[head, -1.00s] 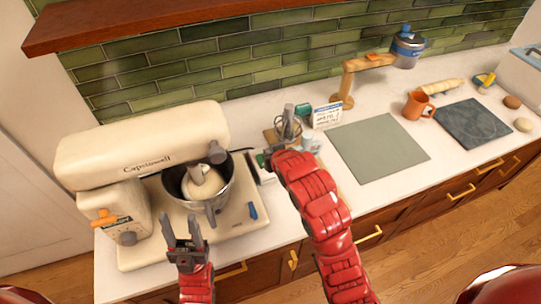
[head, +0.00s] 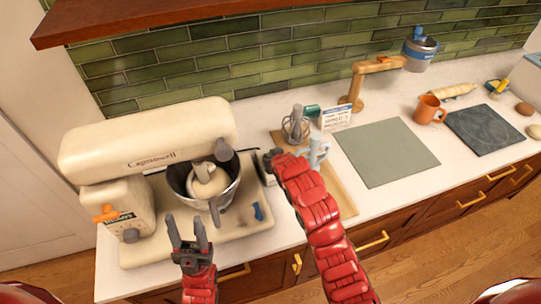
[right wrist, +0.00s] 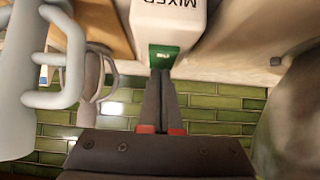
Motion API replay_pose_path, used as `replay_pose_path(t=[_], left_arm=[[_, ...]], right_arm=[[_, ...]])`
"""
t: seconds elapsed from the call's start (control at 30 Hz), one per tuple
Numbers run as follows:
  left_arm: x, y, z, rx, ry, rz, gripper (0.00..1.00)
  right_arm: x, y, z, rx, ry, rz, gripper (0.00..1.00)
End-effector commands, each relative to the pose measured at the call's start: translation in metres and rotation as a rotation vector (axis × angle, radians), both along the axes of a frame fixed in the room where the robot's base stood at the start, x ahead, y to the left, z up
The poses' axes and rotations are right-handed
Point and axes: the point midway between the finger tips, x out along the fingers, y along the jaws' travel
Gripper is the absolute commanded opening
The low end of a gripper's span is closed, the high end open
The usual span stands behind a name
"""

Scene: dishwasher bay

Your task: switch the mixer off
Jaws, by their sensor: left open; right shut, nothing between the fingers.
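The cream stand mixer (head: 150,140) stands on the left of the counter with its head down over a metal bowl (head: 224,193). A small white box (head: 265,174) stands just right of the mixer, mostly behind my right arm. In the right wrist view the box (right wrist: 168,18) reads "MIXER" upside down and carries a green switch (right wrist: 164,57). My right gripper (right wrist: 161,72) is shut and empty, its tips at the green switch; I cannot tell if they touch it. My left gripper (head: 187,232) is open and empty in front of the bowl.
A pale mug (head: 318,150) and a whisk (head: 296,125) stand close right of my right gripper. A grey-green mat (head: 388,152) lies bare farther right.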

Motion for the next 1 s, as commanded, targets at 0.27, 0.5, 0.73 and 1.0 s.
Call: replay_pose_path(t=[0.27,0.5,0.73,1.0], left_arm=[[0.000,0.000,-0.019,0.000,0.001,0.000,0.50],[0.000,0.000,-0.017,0.000,0.000,0.000,0.50],[0.000,0.000,-0.024,0.000,0.000,0.000,0.50],[0.000,0.000,-0.027,0.000,0.000,0.000,0.50]], right_arm=[[0.004,0.001,-0.006,-0.025,0.078,-0.001,0.00],[0.004,0.001,-0.008,-0.026,0.082,-0.001,0.00],[0.012,0.004,-0.006,-0.024,0.079,-0.001,0.00],[0.018,0.006,-0.003,-0.025,0.080,-0.001,0.00]])
